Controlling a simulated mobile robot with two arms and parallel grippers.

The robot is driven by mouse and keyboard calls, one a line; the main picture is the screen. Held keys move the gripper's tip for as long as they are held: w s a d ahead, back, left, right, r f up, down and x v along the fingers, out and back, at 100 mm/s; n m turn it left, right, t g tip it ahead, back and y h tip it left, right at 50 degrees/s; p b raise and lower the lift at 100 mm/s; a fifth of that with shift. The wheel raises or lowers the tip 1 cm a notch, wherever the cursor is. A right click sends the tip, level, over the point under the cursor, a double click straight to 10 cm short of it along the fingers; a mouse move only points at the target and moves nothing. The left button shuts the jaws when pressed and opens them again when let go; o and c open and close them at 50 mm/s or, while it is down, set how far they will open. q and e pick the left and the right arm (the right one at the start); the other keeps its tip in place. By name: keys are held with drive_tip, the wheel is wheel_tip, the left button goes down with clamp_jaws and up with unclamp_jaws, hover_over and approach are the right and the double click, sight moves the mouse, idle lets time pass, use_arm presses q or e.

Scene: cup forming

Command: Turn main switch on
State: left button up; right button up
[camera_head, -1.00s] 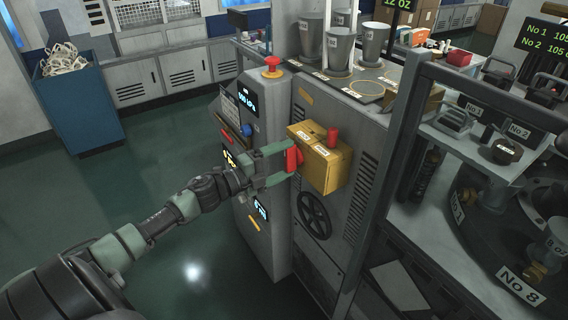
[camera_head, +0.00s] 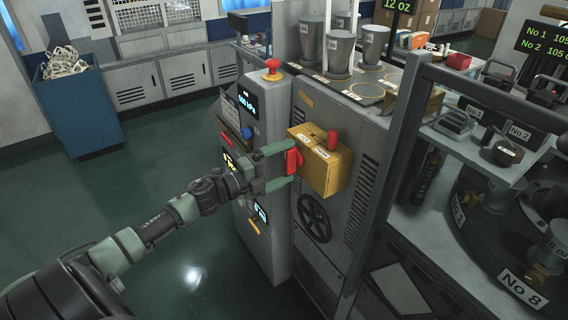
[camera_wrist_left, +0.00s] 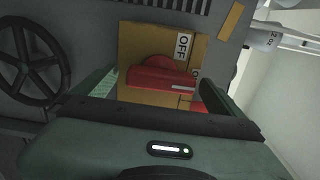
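The main switch is a yellow box (camera_head: 328,175) on the side of the grey machine, with a red handle (camera_head: 293,161) on its front face. In the left wrist view the handle (camera_wrist_left: 160,80) lies across the picture below a label reading OFF (camera_wrist_left: 184,46); a second label is partly hidden. My left gripper (camera_head: 281,167) is at the box front, with its fingers on either side of the handle. In the left wrist view its fingers (camera_wrist_left: 160,92) are apart, with a gap at the left finger; contact at the right finger is unclear. My right gripper is not in view.
A red mushroom button (camera_head: 272,65) tops the grey control cabinet (camera_head: 262,110) beside the switch. A black handwheel (camera_head: 313,218) is below the box. A grey frame post (camera_head: 385,170) stands to the right.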

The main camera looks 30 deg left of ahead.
use_arm(q)
drive_tip(key=shift+s, duration=0.1)
drive_tip(key=shift+s+a+f, duration=0.15)
drive_tip(key=shift+s, duration=0.1)
drive_tip(key=b+v, duration=0.1)
drive_tip(key=v, duration=0.6)
drive_tip(key=shift+b, duration=0.35)
